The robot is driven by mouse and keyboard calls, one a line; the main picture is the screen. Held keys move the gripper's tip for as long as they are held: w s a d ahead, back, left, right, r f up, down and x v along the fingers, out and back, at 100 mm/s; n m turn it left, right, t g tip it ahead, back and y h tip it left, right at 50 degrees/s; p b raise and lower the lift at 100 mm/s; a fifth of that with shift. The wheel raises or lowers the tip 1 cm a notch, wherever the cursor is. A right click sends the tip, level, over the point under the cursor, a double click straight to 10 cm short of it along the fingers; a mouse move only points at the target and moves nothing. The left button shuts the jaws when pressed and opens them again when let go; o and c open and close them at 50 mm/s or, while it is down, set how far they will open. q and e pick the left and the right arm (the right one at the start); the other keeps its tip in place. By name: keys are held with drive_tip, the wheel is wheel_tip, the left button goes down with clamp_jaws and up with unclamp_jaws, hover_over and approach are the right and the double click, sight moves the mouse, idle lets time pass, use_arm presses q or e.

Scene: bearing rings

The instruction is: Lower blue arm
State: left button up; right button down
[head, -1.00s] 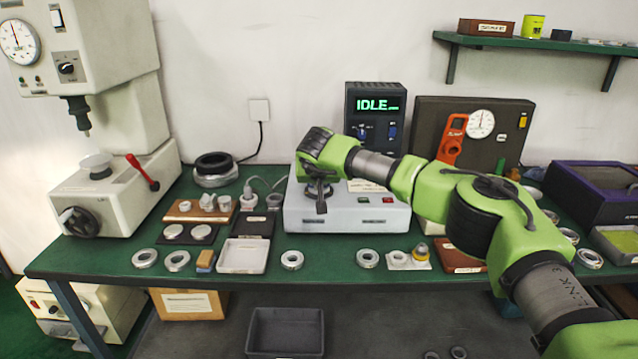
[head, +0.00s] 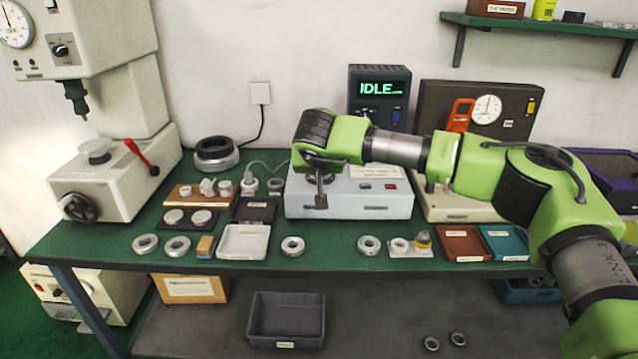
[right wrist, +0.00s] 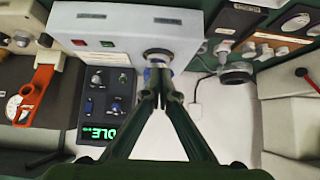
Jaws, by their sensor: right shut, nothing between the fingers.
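My right gripper (right wrist: 158,88) is shut and empty, its fingertips together in front of the grey box (right wrist: 120,40) with red and green buttons. In the right wrist view the tips are just in front of a round metal part with a small blue piece (right wrist: 156,62) on the box; I cannot tell whether they touch it. In the head view the gripper (head: 320,195) hangs over the left part of the same box (head: 350,205) and hides that part. No blue arm can be clearly made out. My left gripper is not in view.
A display reading IDLE (head: 380,90) stands behind the box. A white press (head: 120,175) with a red lever is at left. Rings (head: 292,246), a white tray (head: 243,242), a brown tray (head: 463,245) and a teal tray (head: 505,243) line the front edge.

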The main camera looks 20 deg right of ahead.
drive_tip(key=shift+s+a, duration=0.2)
drive_tip(key=shift+s, duration=0.4)
drive_tip(key=shift+s+a, duration=0.15)
drive_tip(key=shift+s, duration=0.45)
idle(1.2)
